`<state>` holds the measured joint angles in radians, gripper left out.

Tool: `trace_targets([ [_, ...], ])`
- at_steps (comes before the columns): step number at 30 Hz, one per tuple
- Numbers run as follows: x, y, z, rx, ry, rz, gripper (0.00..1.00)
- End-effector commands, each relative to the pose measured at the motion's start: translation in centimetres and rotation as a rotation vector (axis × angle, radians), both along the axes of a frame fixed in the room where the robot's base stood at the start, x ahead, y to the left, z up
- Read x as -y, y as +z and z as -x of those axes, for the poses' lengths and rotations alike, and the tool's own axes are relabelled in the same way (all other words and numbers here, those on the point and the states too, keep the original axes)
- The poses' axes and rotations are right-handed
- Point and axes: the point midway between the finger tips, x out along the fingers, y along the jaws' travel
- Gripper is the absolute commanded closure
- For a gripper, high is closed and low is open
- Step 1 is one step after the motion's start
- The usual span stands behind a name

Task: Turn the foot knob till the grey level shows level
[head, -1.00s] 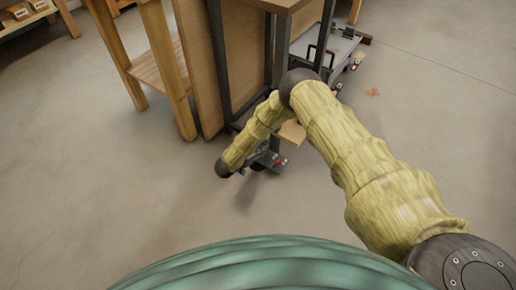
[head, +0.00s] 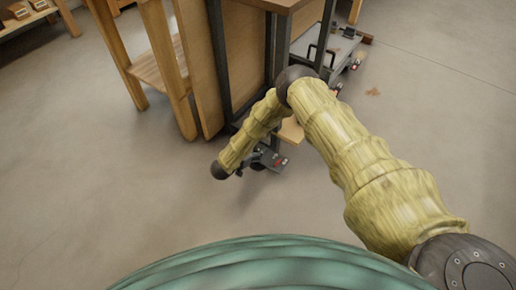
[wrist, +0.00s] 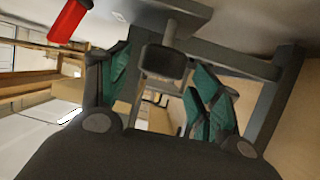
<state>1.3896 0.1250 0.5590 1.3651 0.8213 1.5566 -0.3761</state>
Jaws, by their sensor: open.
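A dark, blocky foot knob (wrist: 163,62) hangs on a short stem under a dark plate in the wrist view. My gripper (wrist: 158,72) is open, with green-padded fingers on either side of the knob. A gap shows at the left finger; I cannot tell whether the right finger touches it. In the head view my gripper (head: 262,157) is low by the foot of the bench (head: 272,70), largely hidden by my wrist and small. The knob cannot be made out there. I cannot make out the grey level or its reading in either view.
Dark frame bars (wrist: 285,95) stand close on the right in the wrist view. A bright red part (wrist: 68,20) is at its upper left. In the head view, a wooden table (head: 165,65) is left of the bench and a grey cart (head: 325,48) behind it. The front floor is clear.

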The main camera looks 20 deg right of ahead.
Motion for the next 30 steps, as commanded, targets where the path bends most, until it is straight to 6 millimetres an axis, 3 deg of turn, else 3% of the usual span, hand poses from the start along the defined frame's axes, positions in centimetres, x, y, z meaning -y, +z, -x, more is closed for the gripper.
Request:
trace_targets([
  [9,-4.6,2.2,3.0,-0.002,0.004,-0.001,0.36],
  [15,-6.6,3.2,4.4,-0.002,0.001,-0.001,0.36],
  [30,-7.4,3.7,5.0,-0.001,0.0,0.0,0.36],
])
